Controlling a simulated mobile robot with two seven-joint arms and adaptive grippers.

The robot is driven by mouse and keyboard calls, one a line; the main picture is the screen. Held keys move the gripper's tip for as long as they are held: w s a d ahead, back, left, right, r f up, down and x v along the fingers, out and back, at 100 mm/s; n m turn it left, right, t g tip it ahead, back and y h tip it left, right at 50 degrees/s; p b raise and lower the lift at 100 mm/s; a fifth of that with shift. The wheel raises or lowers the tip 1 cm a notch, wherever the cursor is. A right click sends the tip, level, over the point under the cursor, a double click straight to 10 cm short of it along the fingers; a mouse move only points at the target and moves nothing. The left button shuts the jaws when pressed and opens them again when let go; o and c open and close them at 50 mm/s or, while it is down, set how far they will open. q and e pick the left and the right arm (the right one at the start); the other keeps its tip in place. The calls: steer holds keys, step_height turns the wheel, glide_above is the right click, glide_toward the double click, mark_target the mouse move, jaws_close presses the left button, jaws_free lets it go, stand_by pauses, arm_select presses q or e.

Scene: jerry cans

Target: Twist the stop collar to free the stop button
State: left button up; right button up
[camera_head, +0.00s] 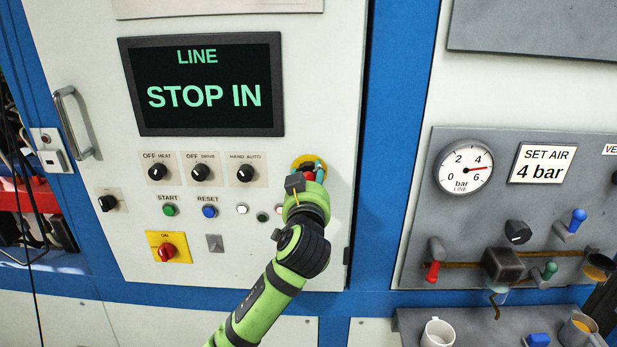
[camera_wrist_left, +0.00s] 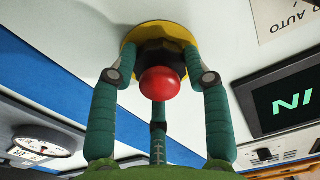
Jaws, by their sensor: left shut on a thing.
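The red stop button (camera_wrist_left: 160,84) shows in the left wrist view, domed and facing the camera. A dark collar (camera_wrist_left: 158,53) sits behind it against a round yellow plate (camera_wrist_left: 172,29) on the panel. My left gripper (camera_head: 308,172) is at the panel, in front of the yellow plate in the head view. In the left wrist view its teal fingers (camera_wrist_left: 160,58) close around the collar from both sides, with a third finger below. The button sits between the fingers. In the head view, the gripper hides most of the button and collar. My right gripper is in neither view.
The screen (camera_head: 205,84) reads "LINE STOP IN". Several knobs and small buttons lie left of my gripper, with a red switch (camera_head: 167,250) on a yellow plate below. A gauge (camera_head: 464,168) and valves are on the grey board at right.

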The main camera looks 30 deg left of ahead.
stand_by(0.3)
arm_select(q)
steer(key=o, duration=1.2)
steer(key=shift+c, duration=0.2)
steer(key=shift+s+d, duration=0.1)
steer(key=shift+s, duration=0.05)
steer(key=v, duration=1.1)
steer(key=shift+s, duration=0.25)
steer(key=shift+d, duration=0.1)
